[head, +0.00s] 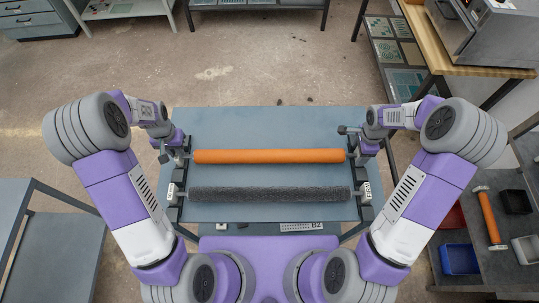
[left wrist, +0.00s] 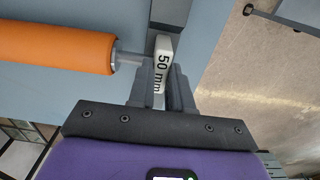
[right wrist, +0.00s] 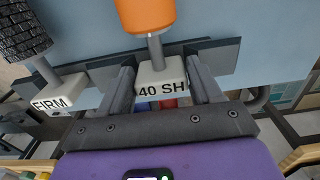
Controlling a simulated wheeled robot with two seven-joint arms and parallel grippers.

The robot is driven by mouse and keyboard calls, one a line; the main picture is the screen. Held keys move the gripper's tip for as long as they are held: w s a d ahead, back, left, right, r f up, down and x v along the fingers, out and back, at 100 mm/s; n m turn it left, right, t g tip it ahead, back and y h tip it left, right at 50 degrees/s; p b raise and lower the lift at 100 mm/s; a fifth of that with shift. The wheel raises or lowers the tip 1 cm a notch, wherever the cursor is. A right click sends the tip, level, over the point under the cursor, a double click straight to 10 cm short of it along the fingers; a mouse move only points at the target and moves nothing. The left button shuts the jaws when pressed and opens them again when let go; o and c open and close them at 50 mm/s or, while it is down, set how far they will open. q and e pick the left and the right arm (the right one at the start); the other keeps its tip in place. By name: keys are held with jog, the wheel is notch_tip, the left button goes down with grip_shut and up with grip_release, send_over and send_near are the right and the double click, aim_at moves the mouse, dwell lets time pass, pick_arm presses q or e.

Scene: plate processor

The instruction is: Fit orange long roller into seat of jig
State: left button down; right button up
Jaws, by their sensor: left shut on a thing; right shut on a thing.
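The orange long roller (head: 270,156) lies level across the back part of the jig, with grey shafts and pale end blocks. The jig's dark side rail (right wrist: 222,55) runs just behind that block. Whether the blocks touch the jig's seat is hidden by my fingers.
A dark textured roller (head: 270,193) lies parallel in front, its right block marked "FIRM" (right wrist: 52,103). The blue-grey table (head: 270,122) is clear behind. A side bench at right holds another orange roller (head: 488,216) and a blue bin (head: 460,259).

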grip_shut()
pick_arm(q)
jog(key=shift+w+r, duration=0.1)
jog(key=shift+r, duration=0.1)
pick_arm(e)
jog(key=shift+r, duration=0.2)
